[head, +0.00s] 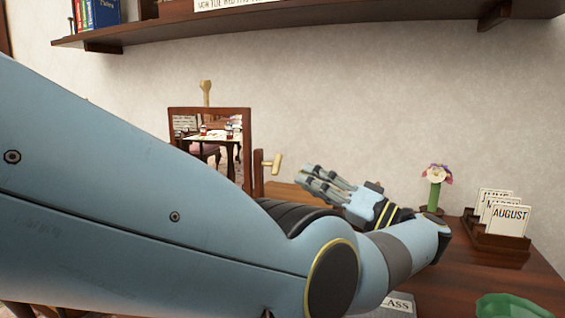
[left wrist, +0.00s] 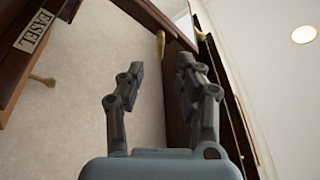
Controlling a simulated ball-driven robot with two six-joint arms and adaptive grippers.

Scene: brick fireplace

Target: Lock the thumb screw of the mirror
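The mirror (head: 208,138) stands at the back in a dark red-brown wooden frame, upright and partly behind my left arm. Its brass-coloured thumb screw (head: 272,163) sticks out to the right of the side post, clear of my gripper. My left gripper (head: 313,178) is a little right of and below the screw, fingers pointing toward it. In the left wrist view the gripper (left wrist: 159,70) is open and empty. A brass piece (left wrist: 161,43), apparently the thumb screw, shows beyond the fingertips beside the dark frame. My right gripper is not in view.
A shelf (head: 330,30) runs along the wall above. A label reading EASEL (left wrist: 34,32) shows in the left wrist view.

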